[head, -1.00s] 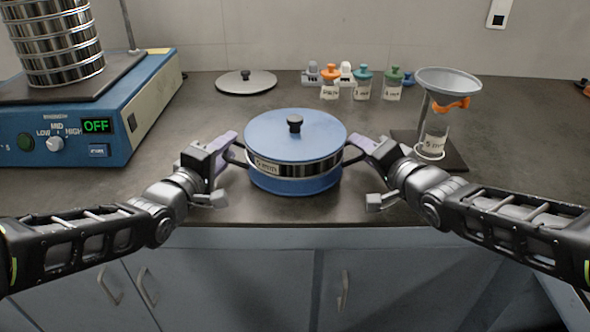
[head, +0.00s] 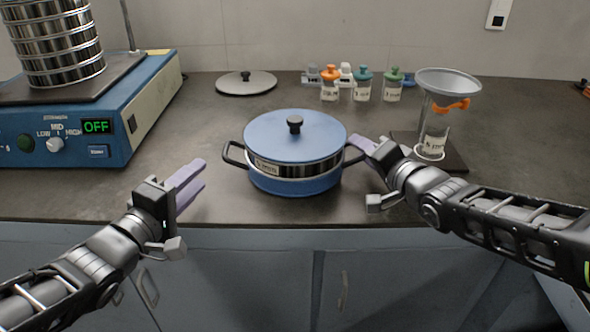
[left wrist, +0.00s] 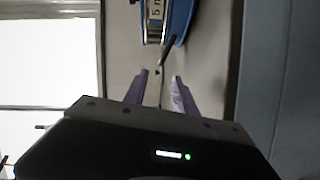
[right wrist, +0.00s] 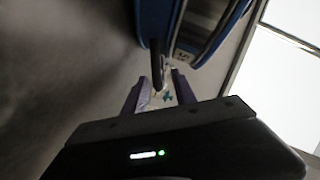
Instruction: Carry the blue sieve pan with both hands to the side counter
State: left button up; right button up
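The blue sieve pan (head: 300,182) stands upright on the counter in the head view, with a blue lid (head: 270,130), a black knob, a steel band and a label. Its left handle (head: 232,154) is free. My left gripper (head: 196,181) is open and empty, to the left of the pan and nearer the counter's front edge. In the left wrist view its fingers (left wrist: 160,85) are apart, with the handle beyond them. My right gripper (head: 364,143) is at the pan's right handle. In the right wrist view its fingers (right wrist: 160,88) look spread, with the handle (right wrist: 157,62) between them.
A blue shaker base (head: 90,120) reading OFF carries a steel sieve stack (head: 55,45) on the left. A grey lid (head: 246,83) and several small jars (head: 361,85) are behind. A funnel (head: 448,82) over a jar stands on the right.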

pick_arm(q)
jog(key=shift+s, duration=0.15)
pick_arm(e)
jog(key=v, duration=1.1)
jog(key=shift+a+r, duration=0.1)
jog(key=shift+r, duration=0.05)
jog(key=shift+s+d, duration=0.25)
jog(key=shift+s, duration=0.15)
